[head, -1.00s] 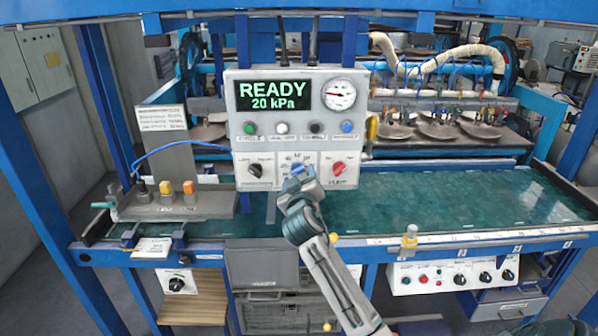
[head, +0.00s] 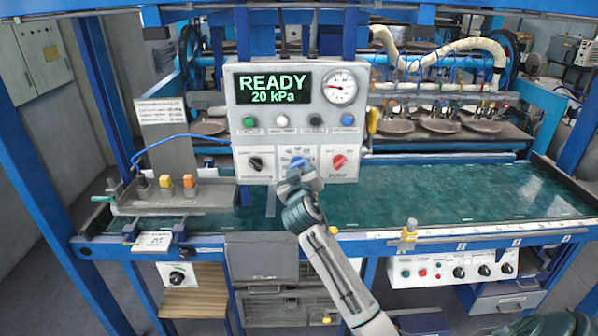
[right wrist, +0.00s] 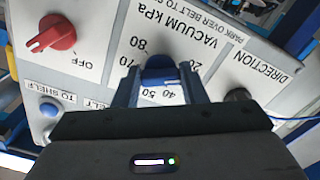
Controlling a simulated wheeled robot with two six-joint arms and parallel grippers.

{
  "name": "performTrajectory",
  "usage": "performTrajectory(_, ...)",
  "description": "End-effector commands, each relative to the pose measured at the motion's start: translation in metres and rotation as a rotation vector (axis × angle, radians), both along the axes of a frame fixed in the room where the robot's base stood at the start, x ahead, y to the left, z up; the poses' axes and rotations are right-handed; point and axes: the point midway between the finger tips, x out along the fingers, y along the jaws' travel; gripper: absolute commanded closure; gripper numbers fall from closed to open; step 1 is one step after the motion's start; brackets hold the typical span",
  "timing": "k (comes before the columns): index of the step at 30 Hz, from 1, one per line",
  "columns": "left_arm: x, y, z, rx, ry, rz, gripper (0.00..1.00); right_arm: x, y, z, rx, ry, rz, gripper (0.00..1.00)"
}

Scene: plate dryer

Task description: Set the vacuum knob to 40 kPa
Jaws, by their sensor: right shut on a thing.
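The blue vacuum knob (head: 299,162) is at the bottom middle of the grey control panel (head: 240,130). My right gripper (head: 297,171) reaches it from below and hides part of it. In the right wrist view, the gripper (right wrist: 160,82) has a finger on each side of the knob (right wrist: 158,71) and is shut on it. The scale, upside down there, shows 40 and 50 between the fingers and 70 and 80 to the left. The knob's pointer is hidden. The display (head: 267,88) reads READY, 20 kPa. My left gripper is not in view.
A black direction knob (head: 255,164) and a red pump knob (head: 339,162) flank the vacuum knob. A round gauge (head: 340,86) and several buttons sit above. The green belt (head: 430,195) extends to the right, mostly clear.

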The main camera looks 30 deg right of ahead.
Motion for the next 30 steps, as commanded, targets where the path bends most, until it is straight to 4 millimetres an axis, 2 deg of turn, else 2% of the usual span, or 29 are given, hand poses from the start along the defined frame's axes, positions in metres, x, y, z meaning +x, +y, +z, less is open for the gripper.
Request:
performTrajectory(8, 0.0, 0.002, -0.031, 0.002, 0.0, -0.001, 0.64, 0.0, 0.001, -0.006, 0.141, -0.09, 0.0, 0.85)
performTrajectory(25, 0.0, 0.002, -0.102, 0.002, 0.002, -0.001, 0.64, 0.002, 0.003, -0.006, 0.598, -0.37, 0.001, 0.85)
performTrajectory(30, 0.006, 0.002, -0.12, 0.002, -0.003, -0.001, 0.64, 0.002, 0.003, -0.006, 0.736, -0.453, 0.001, 0.85)
